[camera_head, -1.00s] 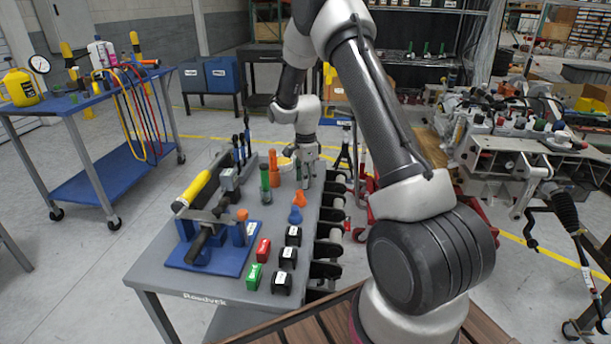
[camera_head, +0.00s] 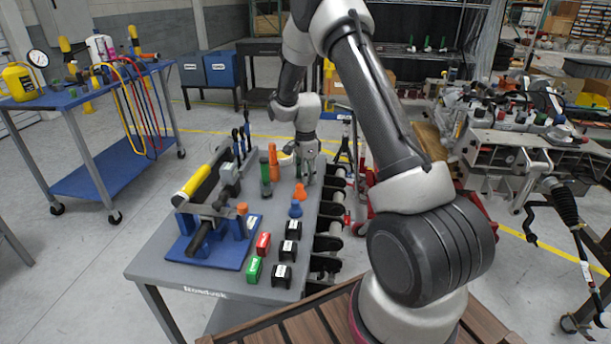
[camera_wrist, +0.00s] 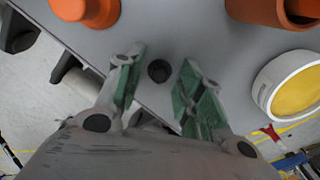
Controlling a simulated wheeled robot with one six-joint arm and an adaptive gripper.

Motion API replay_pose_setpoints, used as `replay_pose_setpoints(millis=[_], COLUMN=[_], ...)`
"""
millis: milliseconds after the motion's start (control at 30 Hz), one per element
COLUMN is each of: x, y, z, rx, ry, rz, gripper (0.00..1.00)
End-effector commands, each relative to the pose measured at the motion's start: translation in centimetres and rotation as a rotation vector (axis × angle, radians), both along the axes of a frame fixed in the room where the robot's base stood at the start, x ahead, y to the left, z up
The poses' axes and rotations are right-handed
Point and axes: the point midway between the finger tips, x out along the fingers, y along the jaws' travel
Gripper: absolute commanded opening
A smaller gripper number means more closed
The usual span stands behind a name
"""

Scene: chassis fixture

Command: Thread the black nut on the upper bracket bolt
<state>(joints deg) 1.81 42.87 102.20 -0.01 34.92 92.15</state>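A small black round part, apparently the black nut (camera_wrist: 159,70), lies on the grey tabletop in the wrist view. My gripper (camera_wrist: 160,76) is open, its green-padded fingers on either side of the nut with gaps showing. In the head view my gripper (camera_head: 306,176) points down over the far right part of the grey table (camera_head: 190,268); the nut is too small or hidden there. I cannot make out the upper bracket bolt in either view.
Orange parts (camera_wrist: 85,10) and a white ring with a yellow centre (camera_wrist: 292,85) stand near my gripper. A blue-based fixture (camera_head: 205,250) and several small coloured boxes (camera_head: 290,249) occupy the table. A cluttered metal chassis (camera_head: 505,140) stands right.

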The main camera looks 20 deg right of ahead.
Motion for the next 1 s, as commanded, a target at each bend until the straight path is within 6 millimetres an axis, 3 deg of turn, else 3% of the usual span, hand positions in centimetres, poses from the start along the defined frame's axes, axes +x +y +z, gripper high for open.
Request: replay_pose_setpoints(millis=[67, 267, 567, 1000], x=[0.0, 0.0, 0.0, 0.0], y=[0.0, 0.0, 0.0, 0.0], z=[0.0, 0.0, 0.3, 2.5], rx=[0.0, 0.0, 0.0, 0.0], ry=[0.0, 0.0, -0.001, -0.001], rz=[0.0, 0.0, 0.0, 0.0], gripper=[0.38, 0.01, 0.0, 0.0])
